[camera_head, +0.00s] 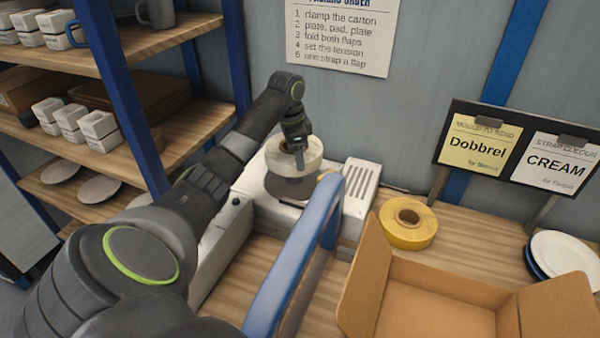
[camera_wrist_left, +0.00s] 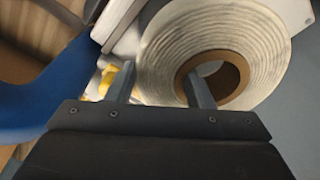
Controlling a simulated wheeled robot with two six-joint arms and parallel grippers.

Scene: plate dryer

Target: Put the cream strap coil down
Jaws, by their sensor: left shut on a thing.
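The cream strap coil (camera_head: 310,149) is a pale ring with a brown core. It is at the white machine (camera_head: 355,205), over a dark round seat (camera_head: 290,187); I cannot tell whether it touches the seat. My left gripper (camera_head: 298,150) reaches down onto the coil and is shut on its wall. In the left wrist view the coil (camera_wrist_left: 220,35) fills the upper middle, with one finger of the gripper (camera_wrist_left: 160,90) at the core opening and the other at the outer side. My right gripper is not in view.
A blue curved bar (camera_head: 295,265) rises in front of the machine. A yellow strap coil (camera_head: 408,223) lies on the wooden bench, behind an open carton (camera_head: 430,295). Two sign cards, Dobbrel (camera_head: 478,150) and CREAM (camera_head: 555,163), stand at right near stacked plates (camera_head: 565,255). Shelves (camera_head: 150,150) stand left.

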